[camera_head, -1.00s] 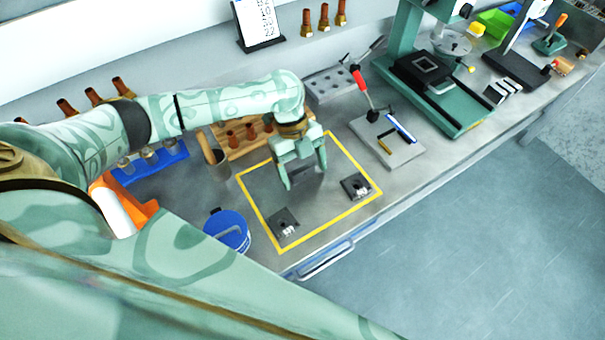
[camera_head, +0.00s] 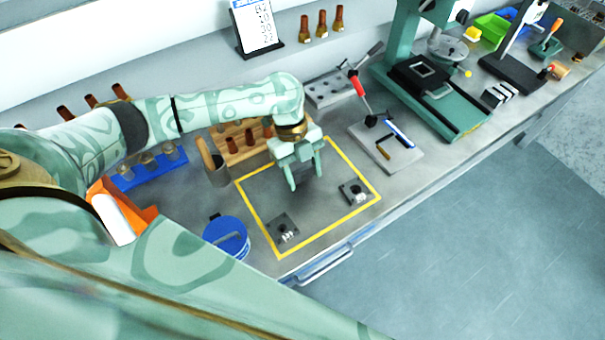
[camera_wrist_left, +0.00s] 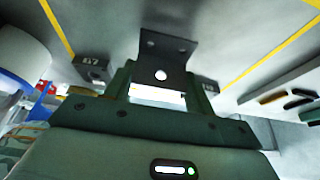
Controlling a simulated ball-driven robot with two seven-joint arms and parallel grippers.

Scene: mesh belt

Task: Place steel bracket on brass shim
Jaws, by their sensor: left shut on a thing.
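My left gripper (camera_head: 306,184) points down over the yellow-taped square on the bench. In the left wrist view, the left gripper (camera_wrist_left: 160,88) is shut on the steel bracket (camera_wrist_left: 168,48), a dark grey plate with several holes. The bracket is mostly hidden by the gripper in the head view. Two dark square plates with small pale labelled pieces, a front one (camera_head: 283,230) and a right one (camera_head: 354,193), lie inside the square, apart from the gripper. I cannot make out the brass shim for certain. My right gripper is not in view.
A blue tub (camera_head: 226,238) stands left of the square. A wooden rack (camera_head: 240,147) is behind it. A grey plate with tools (camera_head: 400,160) and a green drill press (camera_head: 440,105) stand to the right. The square's front middle is bare.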

